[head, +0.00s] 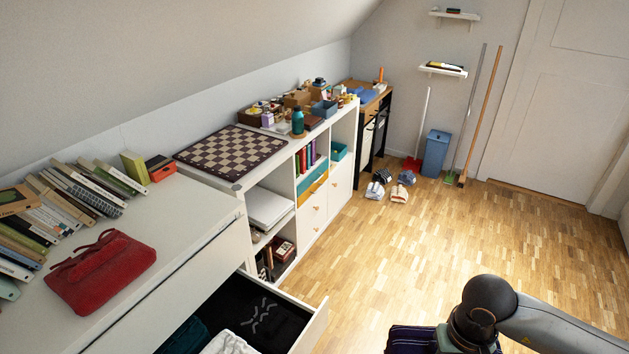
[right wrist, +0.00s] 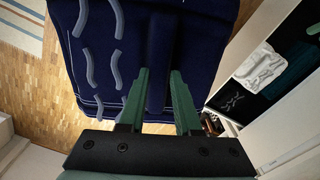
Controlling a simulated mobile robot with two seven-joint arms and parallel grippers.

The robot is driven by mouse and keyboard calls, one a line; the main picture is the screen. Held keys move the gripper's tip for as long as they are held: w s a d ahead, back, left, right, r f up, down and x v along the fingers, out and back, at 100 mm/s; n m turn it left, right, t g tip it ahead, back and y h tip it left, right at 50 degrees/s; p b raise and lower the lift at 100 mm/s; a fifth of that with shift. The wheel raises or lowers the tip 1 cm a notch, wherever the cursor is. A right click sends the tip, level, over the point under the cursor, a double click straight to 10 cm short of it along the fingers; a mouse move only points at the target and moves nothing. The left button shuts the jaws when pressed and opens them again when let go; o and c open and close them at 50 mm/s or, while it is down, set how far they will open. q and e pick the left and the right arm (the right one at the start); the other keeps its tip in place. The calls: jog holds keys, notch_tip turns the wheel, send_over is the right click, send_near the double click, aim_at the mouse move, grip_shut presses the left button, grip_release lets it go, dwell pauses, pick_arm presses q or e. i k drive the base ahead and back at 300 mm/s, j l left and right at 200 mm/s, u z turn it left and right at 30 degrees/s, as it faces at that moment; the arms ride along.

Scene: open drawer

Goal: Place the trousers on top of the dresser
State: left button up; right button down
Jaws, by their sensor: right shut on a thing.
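The trousers are a dark navy folded cloth with grey wavy marks, close up in the right wrist view (right wrist: 205,45). My right gripper (right wrist: 158,80) is shut on a fold of them between its green fingers. In the head view the trousers (head: 412,340) show at the bottom edge under my right arm, over the floor to the right of the open drawer, mostly cut off. The white dresser (head: 185,215) stands at the left with its top drawer (head: 312,330) pulled out. My left gripper is not in view.
Bare top shows right of the cloth. The drawer holds black, white and teal cloths. A shelf unit with a chessboard (head: 232,148) stands beyond.

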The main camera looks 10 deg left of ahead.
aim_at(176, 215)
jog(key=i+l+z, duration=0.1)
jog(key=l, duration=0.3)
jog(key=i+l+z, duration=0.1)
jog(key=i+l, duration=0.25)
jog(key=i+l+z, duration=0.1)
jog(key=i+l, duration=0.15)
jog(key=i+l+z, duration=0.4)
jog(key=i, duration=0.35)
jog(key=i+l+u, duration=0.2)
jog(key=i, duration=0.65)
jog(key=i+u, duration=0.25)
jog(key=u, duration=0.15)
jog(key=i+u, duration=0.25)
jog(key=u, duration=0.15)
jog(key=i+l+u, duration=0.1)
jog(key=u, duration=0.35)
jog(key=i+l+u, duration=0.15)
jog(key=u, duration=0.35)
jog(key=i+u, duration=0.1)
jog(key=u, duration=0.35)
jog(key=i+l+u, duration=0.1)
jog(key=u, duration=0.4)
jog(key=i+l+u, duration=0.1)
jog(key=u, duration=0.35)
jog(key=l+u, duration=0.2)
jog(key=u, duration=0.3)
